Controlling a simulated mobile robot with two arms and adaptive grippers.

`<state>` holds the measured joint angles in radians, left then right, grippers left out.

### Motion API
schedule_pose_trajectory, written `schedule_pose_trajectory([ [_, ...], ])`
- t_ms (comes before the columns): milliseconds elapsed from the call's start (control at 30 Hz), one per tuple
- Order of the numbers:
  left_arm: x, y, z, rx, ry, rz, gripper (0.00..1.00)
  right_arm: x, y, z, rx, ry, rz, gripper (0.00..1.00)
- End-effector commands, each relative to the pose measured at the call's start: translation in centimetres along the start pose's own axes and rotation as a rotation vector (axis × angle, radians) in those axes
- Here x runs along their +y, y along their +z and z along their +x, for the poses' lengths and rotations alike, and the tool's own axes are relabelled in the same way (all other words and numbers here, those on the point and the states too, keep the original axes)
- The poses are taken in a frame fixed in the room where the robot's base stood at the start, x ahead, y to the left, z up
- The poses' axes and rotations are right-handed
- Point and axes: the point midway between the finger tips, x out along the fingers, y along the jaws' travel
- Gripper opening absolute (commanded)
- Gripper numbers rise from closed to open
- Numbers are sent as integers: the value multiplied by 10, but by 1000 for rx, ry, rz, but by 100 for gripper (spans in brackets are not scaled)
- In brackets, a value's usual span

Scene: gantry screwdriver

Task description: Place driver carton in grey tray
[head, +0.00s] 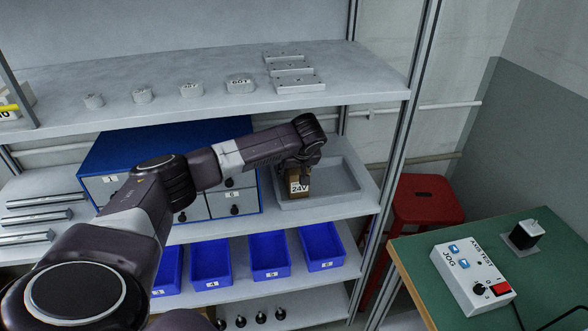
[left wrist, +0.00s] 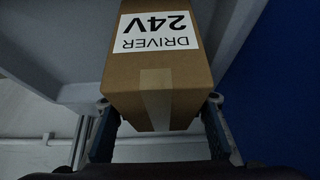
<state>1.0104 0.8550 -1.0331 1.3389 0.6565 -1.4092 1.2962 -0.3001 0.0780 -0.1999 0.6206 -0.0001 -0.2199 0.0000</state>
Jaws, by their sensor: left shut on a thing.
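The driver carton (head: 298,184) is a small brown box with a white label reading 24V in the head view. In the left wrist view the carton (left wrist: 158,75) fills the middle, its label reading DRIVER 24V upside down. My left gripper (head: 303,170) is shut on the carton, with a finger on either side of it in the left wrist view (left wrist: 160,115). The grey tray (head: 345,185) is on the middle shelf. The carton is at the tray's left part; I cannot tell whether it touches the tray floor. My right gripper is not in view.
A blue drawer cabinet (head: 115,152) stands left of the tray. The upper shelf (head: 215,75) hangs above, with metal weights and plates on it. Blue bins (head: 268,252) sit below. A rack post (head: 408,120), a red stool (head: 425,200) and a green table (head: 450,235) are to the right.

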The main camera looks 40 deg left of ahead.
Motion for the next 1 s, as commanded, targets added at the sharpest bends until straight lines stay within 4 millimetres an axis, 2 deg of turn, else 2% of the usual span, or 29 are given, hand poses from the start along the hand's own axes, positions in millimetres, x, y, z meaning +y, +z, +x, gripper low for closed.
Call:
schedule_pose_trajectory([
  [367,0,1,3,3,2,-2,8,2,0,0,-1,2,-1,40],
  [400,0,2,3,2,1,-1,45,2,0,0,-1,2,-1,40],
  [433,0,2,3,2,1,-1,48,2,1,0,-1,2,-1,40],
  [767,0,0,1,4,1,-1,49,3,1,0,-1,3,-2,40],
  [867,1,0,-7,3,3,0,49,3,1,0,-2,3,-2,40],
  [1000,1,0,-31,5,5,1,49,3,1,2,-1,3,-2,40],
])
